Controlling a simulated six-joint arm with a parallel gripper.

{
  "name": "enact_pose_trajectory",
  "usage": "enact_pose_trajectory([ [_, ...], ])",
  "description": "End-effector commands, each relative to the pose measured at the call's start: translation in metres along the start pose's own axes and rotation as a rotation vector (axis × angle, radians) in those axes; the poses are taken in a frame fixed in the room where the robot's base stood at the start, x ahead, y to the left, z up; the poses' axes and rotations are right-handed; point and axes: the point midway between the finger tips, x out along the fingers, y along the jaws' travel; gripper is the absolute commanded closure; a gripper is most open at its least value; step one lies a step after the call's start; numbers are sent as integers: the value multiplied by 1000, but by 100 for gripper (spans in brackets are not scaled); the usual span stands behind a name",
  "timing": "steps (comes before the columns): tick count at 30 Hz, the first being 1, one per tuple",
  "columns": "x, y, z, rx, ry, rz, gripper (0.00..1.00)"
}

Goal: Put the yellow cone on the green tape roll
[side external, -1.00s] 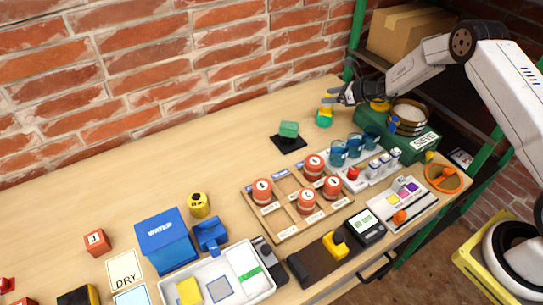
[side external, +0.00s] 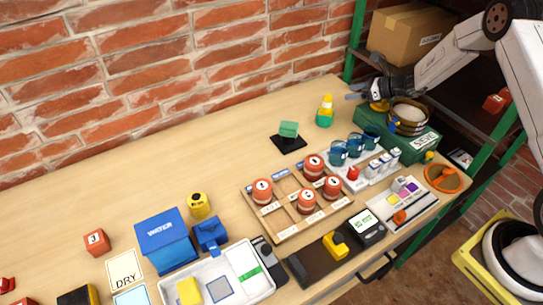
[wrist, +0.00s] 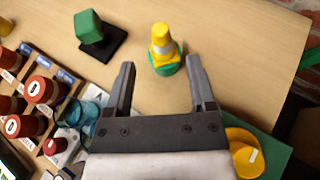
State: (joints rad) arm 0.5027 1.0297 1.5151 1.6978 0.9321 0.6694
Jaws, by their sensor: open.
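The yellow cone (side external: 327,101) with a pale band stands upright on the green tape roll (side external: 324,119), at the back right of the table. In the wrist view the cone (wrist: 161,40) and the green tape roll (wrist: 168,66) beneath it show ahead of my gripper, between the lines of the fingers. My gripper (side external: 355,90) is open and empty, to the right of the cone and apart from it. In the wrist view both fingers of my gripper (wrist: 162,82) are spread wide with nothing between them.
A green block on a black base (side external: 288,136) stands left of the cone. Blue cups (side external: 338,153) and a green box (side external: 420,143) marked like "SETE" stand nearer the front right. A wooden tray (side external: 285,222) holds several red-lidded jars. The table's back left is clear.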

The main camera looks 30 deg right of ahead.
Motion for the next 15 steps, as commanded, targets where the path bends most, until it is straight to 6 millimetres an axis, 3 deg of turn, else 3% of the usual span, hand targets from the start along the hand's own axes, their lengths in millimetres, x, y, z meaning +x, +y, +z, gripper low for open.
enact_pose_trajectory([
  [6,-30,0,0,0,0,-1,29],
  [15,-42,0,0,0,0,0,29],
])
